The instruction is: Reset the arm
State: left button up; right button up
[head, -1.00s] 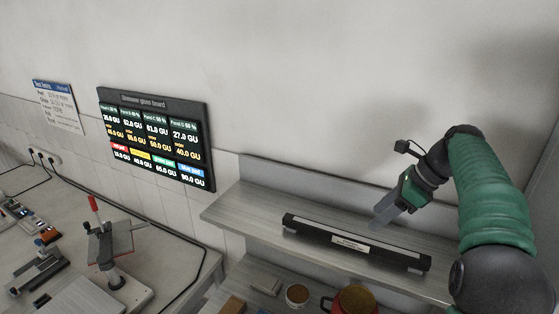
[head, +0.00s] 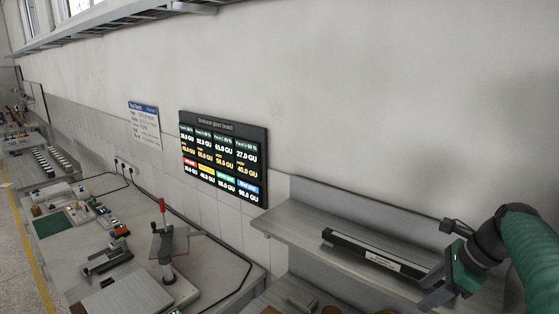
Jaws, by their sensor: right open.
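My right arm, with a green ribbed sleeve, comes in at the lower right. My right gripper (head: 436,286) is open and empty, with its grey fingers pointing down and left near the right end of a long black bar. This black bar (head: 372,251) has a white label and lies on a grey shelf (head: 290,222) against the wall. The fingers overlap the bar's right end in the picture; I cannot tell whether they touch it. My left gripper is not in view.
A dark display board (head: 222,155) with coloured figures hangs on the wall, beside a blue-and-white sign (head: 144,126). The workbench at the lower left holds a stand with a red handle (head: 164,212), a grey clamp-like device (head: 106,258) and small items. Another bench lies farther left.

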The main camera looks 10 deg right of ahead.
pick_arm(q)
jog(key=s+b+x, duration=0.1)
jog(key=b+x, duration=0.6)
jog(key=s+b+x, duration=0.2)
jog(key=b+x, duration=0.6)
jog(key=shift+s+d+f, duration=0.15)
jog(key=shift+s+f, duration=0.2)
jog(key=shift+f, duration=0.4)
pick_arm(e)
jog(key=s+a+f+n+h, duration=0.1)
jog(key=s+a+f+n, duration=0.3)
jog(key=a+f+n, duration=0.3)
jog(key=s+a+f+n+g+h, duration=0.1)
jog(key=s+a+f+n, duration=0.3)
jog(key=f, duration=1.4)
jog(key=s+a+f+n+h, duration=0.1)
jog(key=s+a+f+n, duration=0.3)
jog(key=a+f+n, duration=0.7)
jog(key=shift+s+a+f+n, duration=0.35)
jog(key=shift+f+n, duration=0.3)
jog(key=shift+n, duration=0.45)
jog(key=shift+w+a, duration=0.1)
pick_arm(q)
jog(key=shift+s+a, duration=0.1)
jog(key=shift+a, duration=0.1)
pick_arm(e)
jog(key=shift+a+r, duration=0.1)
jog(key=shift+a, duration=0.1)
